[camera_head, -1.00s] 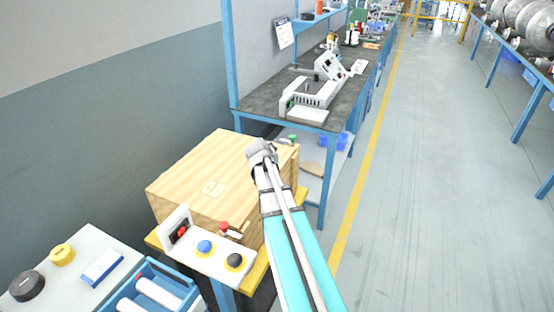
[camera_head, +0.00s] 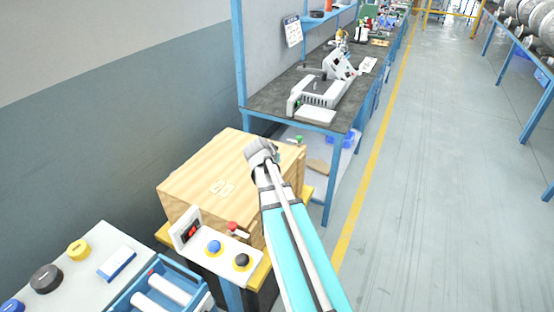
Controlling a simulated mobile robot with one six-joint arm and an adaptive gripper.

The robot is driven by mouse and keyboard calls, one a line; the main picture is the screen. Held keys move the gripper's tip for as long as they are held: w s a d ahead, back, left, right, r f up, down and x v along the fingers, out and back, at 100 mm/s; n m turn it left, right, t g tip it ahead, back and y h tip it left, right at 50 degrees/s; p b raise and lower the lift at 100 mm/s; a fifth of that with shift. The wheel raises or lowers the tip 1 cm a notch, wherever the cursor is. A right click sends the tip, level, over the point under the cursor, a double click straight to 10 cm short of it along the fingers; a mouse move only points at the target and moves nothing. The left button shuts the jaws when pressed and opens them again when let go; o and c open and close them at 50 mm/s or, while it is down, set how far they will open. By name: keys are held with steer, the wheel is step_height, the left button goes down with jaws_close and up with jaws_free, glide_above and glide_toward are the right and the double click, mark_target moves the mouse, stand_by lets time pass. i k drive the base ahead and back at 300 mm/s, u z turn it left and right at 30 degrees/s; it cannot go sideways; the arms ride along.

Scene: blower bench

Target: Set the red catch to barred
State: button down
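A small red knob (camera_head: 232,227), which looks like the red catch, sits at the back edge of a white control panel (camera_head: 229,254) in front of a wooden box. A pale bar extends from it to the right. I cannot tell its setting at this size. The panel also carries a blue button (camera_head: 214,247), a black button (camera_head: 241,261) and an upright plate with a red part (camera_head: 191,232). My gripper (camera_head: 259,150) is over the right part of the box in the picture, beyond the red knob and apart from it. Its fingers are too small to read.
The wooden box (camera_head: 215,165) stands on a yellow-edged stand. A grey panel (camera_head: 75,265) with yellow and black knobs and a blue roller frame (camera_head: 160,290) are at lower left. A dark workbench (camera_head: 285,100) with equipment stands behind. The floor (camera_head: 440,180) at right is clear.

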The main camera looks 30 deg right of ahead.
mark_target(232, 226)
steer(key=k, duration=1)
